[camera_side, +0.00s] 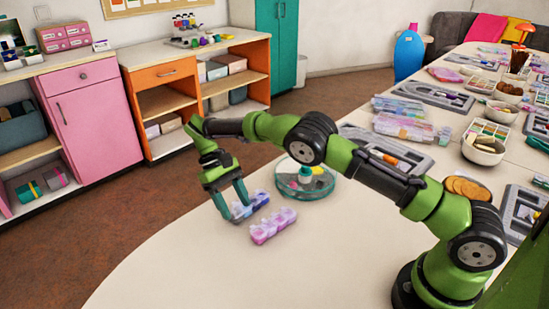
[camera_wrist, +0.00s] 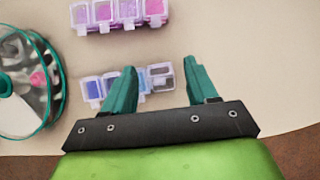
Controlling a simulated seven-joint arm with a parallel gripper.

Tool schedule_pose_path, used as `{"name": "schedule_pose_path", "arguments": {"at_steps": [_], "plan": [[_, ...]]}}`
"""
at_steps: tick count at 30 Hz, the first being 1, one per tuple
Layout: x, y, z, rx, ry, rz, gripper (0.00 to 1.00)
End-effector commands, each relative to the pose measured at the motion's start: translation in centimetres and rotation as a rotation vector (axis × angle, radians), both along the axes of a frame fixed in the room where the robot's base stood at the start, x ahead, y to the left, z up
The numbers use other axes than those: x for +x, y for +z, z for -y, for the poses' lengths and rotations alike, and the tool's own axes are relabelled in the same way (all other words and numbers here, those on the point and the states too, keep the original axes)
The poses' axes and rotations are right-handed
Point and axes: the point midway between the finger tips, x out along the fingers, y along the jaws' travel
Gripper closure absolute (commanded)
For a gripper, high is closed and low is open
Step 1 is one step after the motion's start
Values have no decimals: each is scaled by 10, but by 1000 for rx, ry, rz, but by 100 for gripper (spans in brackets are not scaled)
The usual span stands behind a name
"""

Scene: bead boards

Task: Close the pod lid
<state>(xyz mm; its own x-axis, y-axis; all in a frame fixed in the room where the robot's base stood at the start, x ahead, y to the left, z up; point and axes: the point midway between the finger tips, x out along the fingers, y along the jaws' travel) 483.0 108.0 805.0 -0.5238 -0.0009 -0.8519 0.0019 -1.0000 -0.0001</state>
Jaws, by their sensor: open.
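Two rows of small lidded pods lie on the cream table. The pink-purple pod row (camera_side: 273,226) also shows at the top of the wrist view (camera_wrist: 119,14). The blue-grey pod row (camera_side: 258,200) lies beside it and shows in the wrist view (camera_wrist: 92,90), partly hidden by a finger. My gripper (camera_side: 233,208) is open, with its teal fingers down at the blue-grey row. In the wrist view my gripper (camera_wrist: 162,85) has one finger across this row and the other to its right. I cannot tell which lid stands open or whether a finger touches one.
A round clear case with a teal rim (camera_side: 330,186) stands close to the pods, left in the wrist view (camera_wrist: 60,85). Grey trays (camera_side: 355,132), bowls (camera_side: 484,150) and bead boxes crowd the table further back. The table front (camera_side: 190,265) is clear.

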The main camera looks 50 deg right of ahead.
Motion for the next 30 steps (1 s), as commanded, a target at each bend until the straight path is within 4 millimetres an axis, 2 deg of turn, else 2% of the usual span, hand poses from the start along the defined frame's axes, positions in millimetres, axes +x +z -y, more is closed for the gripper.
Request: {"name": "schedule_pose_path", "arguments": {"at_steps": [4, 9, 20, 30], "plan": [[0, 11, 0, 1, 0, 2, 42], [-2, 38, 0, 1, -1, 0, 42], [-42, 40, 9, 1, 0, -1, 42], [-93, 45, 20, 2, 0, -1, 42]]}}
